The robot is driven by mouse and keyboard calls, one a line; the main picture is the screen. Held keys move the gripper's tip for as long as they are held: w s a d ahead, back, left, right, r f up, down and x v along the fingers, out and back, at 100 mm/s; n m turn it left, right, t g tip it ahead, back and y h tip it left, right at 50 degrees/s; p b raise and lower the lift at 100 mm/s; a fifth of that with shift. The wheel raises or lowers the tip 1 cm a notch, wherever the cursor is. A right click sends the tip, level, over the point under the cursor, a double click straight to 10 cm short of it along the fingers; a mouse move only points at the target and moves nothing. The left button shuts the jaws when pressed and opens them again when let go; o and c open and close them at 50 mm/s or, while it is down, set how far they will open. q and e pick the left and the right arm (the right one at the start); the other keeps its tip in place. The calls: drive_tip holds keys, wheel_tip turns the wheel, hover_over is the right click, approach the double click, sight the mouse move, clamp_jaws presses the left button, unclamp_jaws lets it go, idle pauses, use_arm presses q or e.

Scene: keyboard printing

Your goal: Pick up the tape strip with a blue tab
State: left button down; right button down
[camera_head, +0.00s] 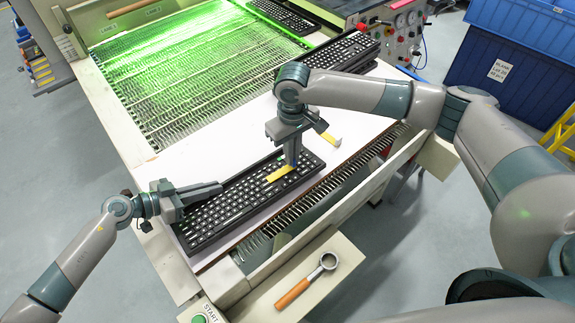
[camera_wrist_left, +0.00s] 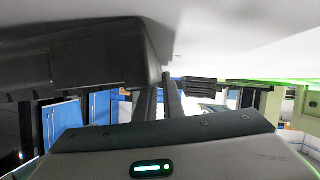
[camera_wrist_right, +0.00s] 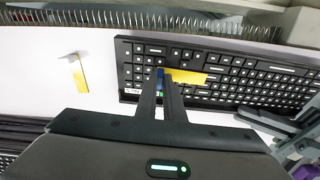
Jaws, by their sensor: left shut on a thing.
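The tape strip (camera_head: 280,173) is yellow and lies over the near keyboard (camera_head: 215,213). In the right wrist view its yellow part (camera_wrist_right: 190,76) sticks out to the right of my right fingertips. Its blue tab (camera_wrist_right: 161,73) shows between those fingertips. My right gripper (camera_head: 292,160) points down at the strip; its narrow finger gap does not show whether it grips the tab. My left gripper (camera_head: 218,188) is shut at the left part of the keyboard's far edge; its wrist view shows a dark body (camera_wrist_left: 80,55) close beside the fingers (camera_wrist_left: 166,80).
A second yellow strip with a pale tab (camera_head: 331,140) lies on the white surface (camera_head: 190,155). More black keyboards (camera_head: 345,50) stand farther back, near a green-lit bristled bed (camera_head: 185,70). A wood-handled tool (camera_head: 300,288) lies on the front ledge.

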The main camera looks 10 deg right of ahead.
use_arm(q)
drive_tip(key=shift+s+f, duration=0.3)
drive_tip(key=shift+f, duration=0.2)
use_arm(e)
drive_tip(key=shift+r, duration=0.1)
wheel_tip(320, 180, up, 10)
idle(0.9)
wheel_tip(320, 180, up, 9)
hover_over(286, 169)
idle(0.6)
idle(0.6)
use_arm(q)
drive_tip(key=c, duration=1.8)
unclamp_jaws()
drive_tip(key=shift+r, duration=0.1)
drive_tip(key=shift+w+a+r, duration=0.1)
